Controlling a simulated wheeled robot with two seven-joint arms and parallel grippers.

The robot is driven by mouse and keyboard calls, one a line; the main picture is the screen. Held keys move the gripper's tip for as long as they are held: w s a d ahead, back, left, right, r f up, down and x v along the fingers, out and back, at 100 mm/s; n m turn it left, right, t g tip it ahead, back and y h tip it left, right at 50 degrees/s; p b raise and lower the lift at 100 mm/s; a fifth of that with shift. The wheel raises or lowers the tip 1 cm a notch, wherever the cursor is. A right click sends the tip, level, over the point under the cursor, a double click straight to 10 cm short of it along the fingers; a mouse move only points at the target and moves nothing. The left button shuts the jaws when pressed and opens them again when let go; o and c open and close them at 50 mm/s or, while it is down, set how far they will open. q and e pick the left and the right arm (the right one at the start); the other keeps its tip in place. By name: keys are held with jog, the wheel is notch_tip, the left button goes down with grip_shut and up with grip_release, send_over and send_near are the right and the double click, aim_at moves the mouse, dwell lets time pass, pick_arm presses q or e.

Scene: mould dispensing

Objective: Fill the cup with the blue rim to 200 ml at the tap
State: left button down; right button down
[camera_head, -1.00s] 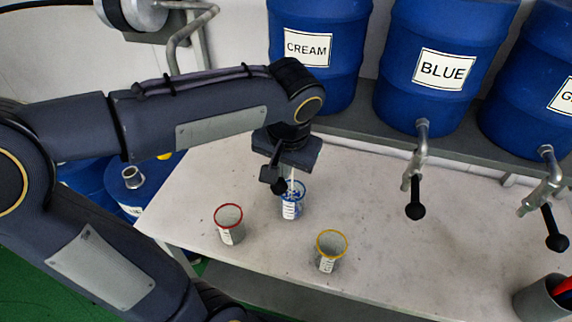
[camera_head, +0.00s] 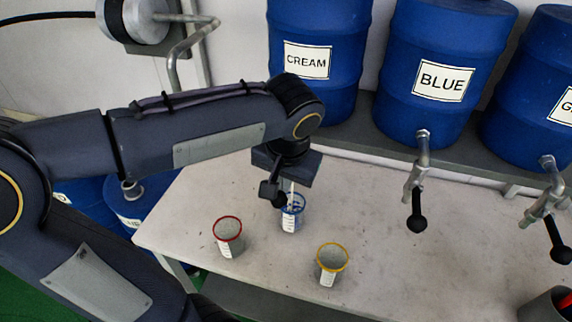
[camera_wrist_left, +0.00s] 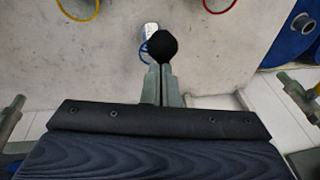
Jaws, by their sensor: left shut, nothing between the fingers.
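The cup with the blue rim (camera_head: 290,222) stands upright on the table, below the cream tap, which my left arm mostly hides. A thin pale streak, like a stream, runs down into it; its fill level cannot be read. The tap's black ball handle (camera_head: 279,201) shows just in front of the cup. My left gripper (camera_head: 284,182) is shut and empty, at the handle. In the left wrist view, the shut fingers (camera_wrist_left: 163,84) end at the black ball (camera_wrist_left: 162,45), which partly covers the blue rim (camera_wrist_left: 145,52). My right gripper is not in view.
A red-rimmed cup (camera_head: 228,240) stands left of the blue-rimmed one, a yellow-rimmed cup (camera_head: 330,268) to its front right. The cream barrel (camera_head: 316,95) and blue barrel (camera_head: 434,110) stand behind on a shelf. The blue barrel's tap (camera_head: 417,180) hangs over clear table.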

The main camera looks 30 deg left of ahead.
pick_arm(q)
jog(key=shift+s, duration=0.1)
dwell(0.4)
jog(key=shift+r+p, duration=0.7)
jog(key=shift+r, duration=0.4)
jog(key=w+d+r+p, duration=0.1)
jog(key=w+r+p, duration=0.2)
jog(key=r, duration=0.9)
